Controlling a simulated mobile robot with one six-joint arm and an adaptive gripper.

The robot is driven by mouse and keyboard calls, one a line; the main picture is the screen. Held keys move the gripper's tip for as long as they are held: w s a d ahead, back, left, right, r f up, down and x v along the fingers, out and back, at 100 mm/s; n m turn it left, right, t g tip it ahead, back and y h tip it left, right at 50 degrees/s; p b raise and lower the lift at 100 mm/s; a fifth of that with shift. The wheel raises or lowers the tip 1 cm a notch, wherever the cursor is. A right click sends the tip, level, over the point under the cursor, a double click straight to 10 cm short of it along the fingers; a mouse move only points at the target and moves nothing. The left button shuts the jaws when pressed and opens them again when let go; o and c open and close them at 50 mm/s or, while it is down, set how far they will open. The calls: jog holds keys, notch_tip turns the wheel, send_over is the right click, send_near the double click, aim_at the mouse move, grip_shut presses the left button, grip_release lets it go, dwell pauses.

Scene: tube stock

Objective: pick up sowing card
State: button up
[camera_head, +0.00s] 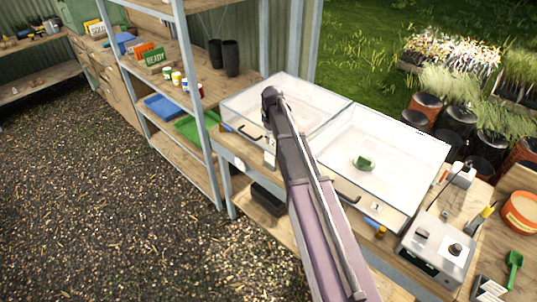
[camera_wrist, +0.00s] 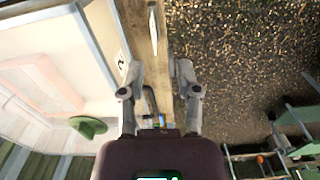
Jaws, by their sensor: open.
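I cannot surely pick out the sowing card. A small white piece (camera_head: 270,158) beside my arm at the bench's front edge could be it, but it is too small to read. A slim white object (camera_wrist: 153,30) lies on the wooden bench strip in the wrist view, beyond the fingertips; I cannot tell whether it is a card. My gripper (camera_wrist: 159,72) is open and empty, over the bench's front edge beside a clear box. In the head view my arm crosses the boxes and hides part of the bench; the fingers do not show clearly there.
Two clear boxes (camera_head: 430,140) with dark handles stand on the bench; one holds a green object (camera_head: 363,162). A grey device (camera_head: 437,250), a terracotta-coloured tub (camera_head: 522,212) and a green scoop (camera_head: 513,265) are at right. A shelf unit (camera_head: 205,120) stands left, with open gravel in front.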

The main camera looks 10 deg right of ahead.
jog(key=w, duration=0.1)
jog(key=w+r, duration=0.1)
jog(key=w, duration=0.1)
jog(key=shift+r+n+p, duration=0.25)
jog(key=shift+n+p, duration=0.1)
jog(key=shift+n, duration=0.05)
jog(key=shift+f, duration=0.1)
jog(key=b, duration=0.9)
send_over(270, 156)
jog(key=f, duration=0.8)
jog(key=shift+w+d+f, duration=0.1)
jog(key=shift+w+f, duration=0.15)
jog(key=shift+w, duration=0.05)
jog(key=shift+f, duration=0.1)
jog(key=shift+s+f+b, duration=0.2)
jog(key=shift+f+b, duration=2.25)
jog(key=shift+f, duration=0.05)
grip_shut()
